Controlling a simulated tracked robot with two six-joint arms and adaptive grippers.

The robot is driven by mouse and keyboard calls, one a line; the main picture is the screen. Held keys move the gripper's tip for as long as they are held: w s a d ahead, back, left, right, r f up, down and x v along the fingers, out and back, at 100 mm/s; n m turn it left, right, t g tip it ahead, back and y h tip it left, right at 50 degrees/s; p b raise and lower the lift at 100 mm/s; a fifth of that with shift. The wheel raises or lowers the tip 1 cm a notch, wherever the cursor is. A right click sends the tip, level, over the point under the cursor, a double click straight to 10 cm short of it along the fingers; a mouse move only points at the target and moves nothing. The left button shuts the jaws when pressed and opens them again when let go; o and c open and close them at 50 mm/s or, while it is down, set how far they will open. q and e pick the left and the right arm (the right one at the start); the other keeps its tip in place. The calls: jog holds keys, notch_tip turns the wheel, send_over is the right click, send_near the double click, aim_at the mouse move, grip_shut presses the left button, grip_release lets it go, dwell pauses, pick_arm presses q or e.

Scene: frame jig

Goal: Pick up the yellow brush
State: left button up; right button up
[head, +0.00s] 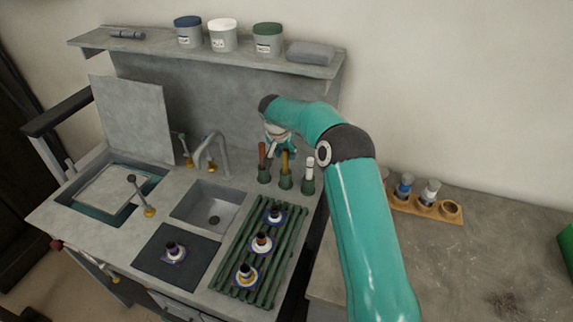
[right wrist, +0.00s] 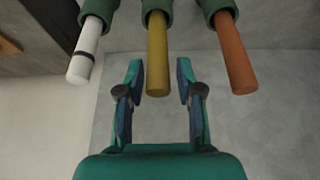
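The yellow brush (head: 285,162) stands upright in the middle one of a row of green holders (head: 285,181) at the back right of the counter. Its yellow handle (right wrist: 158,55) also shows in the right wrist view. My right gripper (right wrist: 160,80) is open and empty. In that view, the handle's end appears centred between the two fingertips, touching neither. In the head view my right gripper (head: 277,138) is beside the handle tops, partly hidden by my arm. My left gripper is in neither view.
An orange-brown brush (head: 262,154) and a white brush (head: 309,168) stand close on either side. A tap (head: 212,150) and sink (head: 210,207) lie to the left. A green rack (head: 240,262) with small pots is in front. A shelf (head: 150,45) with jars hangs behind.

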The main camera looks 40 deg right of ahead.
jog(key=c, duration=0.5)
grip_shut()
jog(key=shift+r, duration=0.2)
